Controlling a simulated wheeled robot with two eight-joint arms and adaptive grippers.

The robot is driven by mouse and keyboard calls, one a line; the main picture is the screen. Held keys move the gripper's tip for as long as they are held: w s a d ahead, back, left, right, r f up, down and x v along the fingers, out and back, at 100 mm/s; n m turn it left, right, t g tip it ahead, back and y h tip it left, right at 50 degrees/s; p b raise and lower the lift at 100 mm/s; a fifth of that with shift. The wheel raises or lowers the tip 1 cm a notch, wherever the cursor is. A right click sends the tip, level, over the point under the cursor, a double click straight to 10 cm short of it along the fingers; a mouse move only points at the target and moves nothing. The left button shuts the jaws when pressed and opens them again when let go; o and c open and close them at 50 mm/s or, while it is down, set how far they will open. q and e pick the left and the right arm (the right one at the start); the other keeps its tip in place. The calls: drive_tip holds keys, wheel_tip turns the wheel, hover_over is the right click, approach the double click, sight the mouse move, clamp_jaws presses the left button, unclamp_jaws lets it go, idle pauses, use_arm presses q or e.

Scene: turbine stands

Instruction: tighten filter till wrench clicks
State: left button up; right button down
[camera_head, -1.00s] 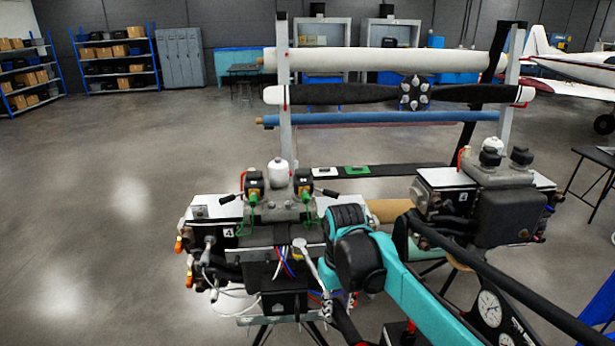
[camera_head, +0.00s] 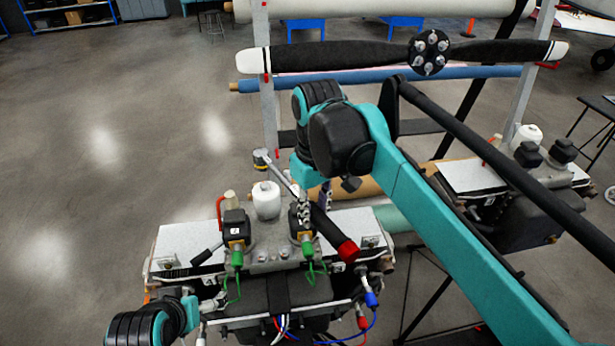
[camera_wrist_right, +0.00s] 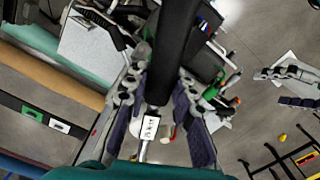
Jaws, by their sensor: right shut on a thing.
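My right gripper (camera_head: 305,207) is shut on the torque wrench (camera_head: 328,230), a tool with a black handle, red end cap and metal ratchet head. The wrench slants over the near engine, its head at the upper left, behind the white filter (camera_head: 266,200). The filter stands upright on top of the engine, and the wrench head looks apart from it. In the right wrist view, the wrench's black handle (camera_wrist_right: 176,45) runs between my fingers. My left arm is at the lower left in the head view; its gripper (camera_wrist_right: 293,87) shows with spread, empty fingers in the wrist view.
The near engine (camera_head: 185,244) has green connectors, cables and hoses around the filter. A second engine (camera_head: 475,176) stands at the right. A rack with a propeller (camera_head: 340,57) and rolls stands behind. The floor at the left is clear.

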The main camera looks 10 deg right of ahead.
drive_tip(key=shift+r, duration=0.15)
drive_tip(key=shift+s+f+b, duration=0.45)
drive_tip(key=shift+f+b, duration=0.2)
drive_tip(key=shift+b, duration=0.05)
wheel_tip(320, 180, down, 3)
drive_tip(key=shift+w+f+b, duration=0.1)
drive_tip(key=shift+w+b, duration=0.05)
drive_tip(key=shift+b, duration=0.9)
drive_tip(key=shift+f, duration=0.1)
drive_tip(key=shift+f, duration=0.1)
